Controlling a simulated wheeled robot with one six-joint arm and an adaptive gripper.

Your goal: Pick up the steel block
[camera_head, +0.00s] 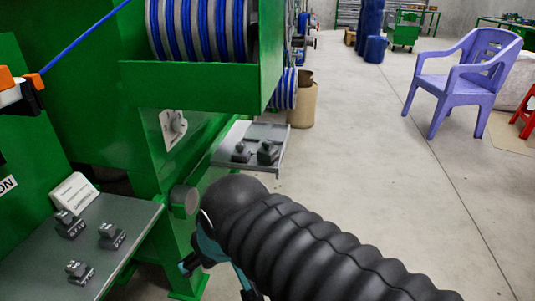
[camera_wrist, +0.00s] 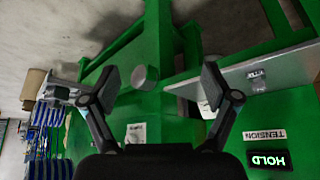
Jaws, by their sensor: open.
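Several small grey blocks with raised tops could be the steel block; I cannot tell which. On the near grey shelf (camera_head: 128,215) stand a rear-left block (camera_head: 70,224), a right block (camera_head: 112,236) and a front block (camera_head: 79,272). Two darker blocks stand on the farther tray (camera_head: 225,157): a left one (camera_head: 241,152) and a right one (camera_head: 267,152). In the wrist view, upside down, my gripper (camera_wrist: 160,80) is open and empty, with the green machine behind it. A small block (camera_wrist: 257,77) shows at the shelf, right of the fingers. My arm hides much of the gripper in the head view.
A round grey knob (camera_head: 185,201) juts from the green machine (camera_head: 150,150) beside the near shelf. A white sign card (camera_head: 74,193) stands at that shelf's back. A purple chair (camera_head: 465,80) stands at the right; the floor between is mostly clear.

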